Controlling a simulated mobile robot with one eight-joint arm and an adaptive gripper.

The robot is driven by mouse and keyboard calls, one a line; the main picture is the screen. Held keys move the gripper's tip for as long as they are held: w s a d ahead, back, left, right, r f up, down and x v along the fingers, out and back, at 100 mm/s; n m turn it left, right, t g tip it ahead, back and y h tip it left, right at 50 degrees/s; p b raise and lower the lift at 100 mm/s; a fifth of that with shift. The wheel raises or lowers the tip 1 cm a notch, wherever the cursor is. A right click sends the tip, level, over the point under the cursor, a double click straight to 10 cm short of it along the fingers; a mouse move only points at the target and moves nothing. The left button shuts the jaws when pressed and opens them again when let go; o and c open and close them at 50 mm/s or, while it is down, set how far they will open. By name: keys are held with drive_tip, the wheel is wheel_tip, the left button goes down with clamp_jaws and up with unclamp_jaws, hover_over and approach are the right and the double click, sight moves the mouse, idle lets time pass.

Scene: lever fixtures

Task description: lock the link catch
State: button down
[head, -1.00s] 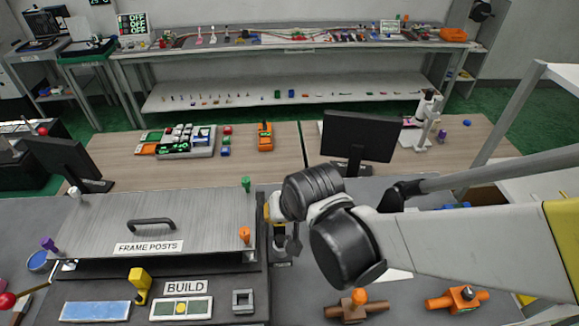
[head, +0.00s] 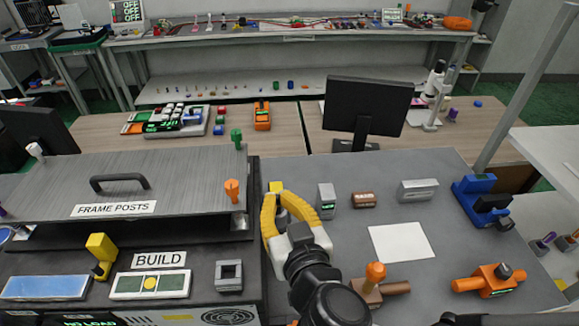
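I cannot tell for certain which part is the link catch. A small fixture with a yellow top (head: 276,187) stands at the right side of the dark box, just beyond my gripper, and may be it. My gripper (head: 277,200) has two curved yellow fingers pointing away from the camera, with a gap between their middles. Their tips are at or very near the yellow-topped fixture. The fingers hide its lower part, so I cannot tell whether they touch or grip it.
The box carries a grey lid labelled FRAME POSTS (head: 120,190), with green (head: 236,137) and orange (head: 232,190) posts. A yellow lever (head: 101,250) stands at its front. Orange-knobbed (head: 375,273) and orange (head: 488,281) fixtures sit right. White paper (head: 402,242) lies on the grey table.

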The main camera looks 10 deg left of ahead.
drive_tip(key=shift+s+d+f+t+b, duration=0.15)
drive_tip(key=shift+f+t+b, duration=0.3)
drive_tip(key=shift+b, duration=0.6)
drive_tip(key=c, duration=1.5)
unclamp_jaws()
drive_tip(key=shift+o, duration=0.2)
drive_tip(key=shift+w, duration=0.3)
drive_tip(key=shift+s, duration=0.15)
drive_tip(key=shift+r, duration=0.1)
wheel_tip(320, 180, up, 10)
